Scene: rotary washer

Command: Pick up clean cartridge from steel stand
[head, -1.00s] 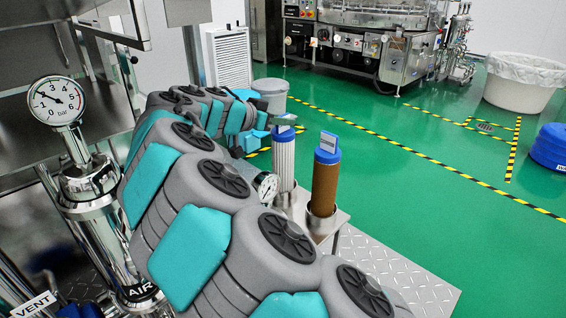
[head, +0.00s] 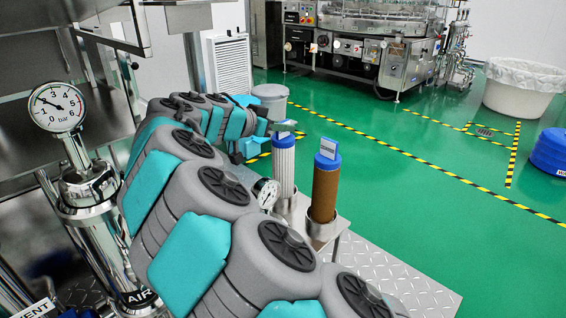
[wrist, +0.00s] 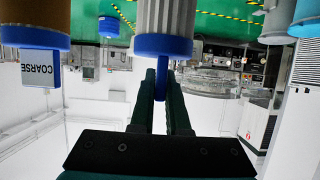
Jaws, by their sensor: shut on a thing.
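The clean cartridge (head: 284,165) is white and pleated with a blue top. It stands upright at the left of the steel stand (head: 338,228), its lower end in a metal cup. In the wrist view, which is upside down, the white cartridge (wrist: 165,18) ends in a blue cap and a narrow blue tab. My gripper (wrist: 161,80) is shut on that tab, one dark finger on each side. In the head view my gripper (head: 286,126) is small and partly hidden at the cartridge top.
A brown cartridge (head: 325,190) with a blue top stands close on the right, in its own cup. In the wrist view its tag reads COARSE (wrist: 40,72). A pressure gauge (head: 57,106) and steel housing stand at left. Open green floor (head: 430,170) lies at right.

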